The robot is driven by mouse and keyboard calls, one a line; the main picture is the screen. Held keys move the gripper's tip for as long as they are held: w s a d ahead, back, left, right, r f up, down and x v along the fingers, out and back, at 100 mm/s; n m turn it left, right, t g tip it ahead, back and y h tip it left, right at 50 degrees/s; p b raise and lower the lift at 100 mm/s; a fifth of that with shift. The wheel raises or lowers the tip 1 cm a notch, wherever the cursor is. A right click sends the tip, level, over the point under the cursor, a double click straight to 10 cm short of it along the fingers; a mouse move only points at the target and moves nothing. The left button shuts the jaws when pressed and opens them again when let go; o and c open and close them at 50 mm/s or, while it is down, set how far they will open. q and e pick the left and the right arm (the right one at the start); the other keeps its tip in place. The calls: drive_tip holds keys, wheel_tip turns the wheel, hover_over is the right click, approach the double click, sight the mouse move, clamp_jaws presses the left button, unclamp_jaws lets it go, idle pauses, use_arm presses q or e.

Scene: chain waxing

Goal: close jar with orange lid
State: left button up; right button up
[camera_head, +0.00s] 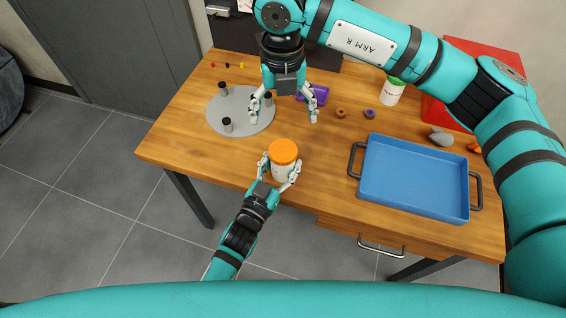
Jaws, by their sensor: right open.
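A white jar (282,172) stands upright near the front edge of the wooden table. An orange lid (283,152) sits on top of it; I cannot tell whether it is tight. My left gripper (279,172) comes from the front edge, with one finger on each side of the jar, and appears shut on its body. My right gripper (284,116) hangs above the table behind the jar, fingers spread and pointing down, with nothing between them. It is apart from the lid.
A grey disc (240,110) with several black-topped pegs lies at left. A purple cup (318,94) lies behind my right gripper. A blue tray (415,178) fills the right front. A white bottle with green cap (391,93) and a red case (440,113) stand at back right.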

use_arm(q)
drive_tip(key=o, duration=0.5)
drive_tip(key=v, duration=1.2)
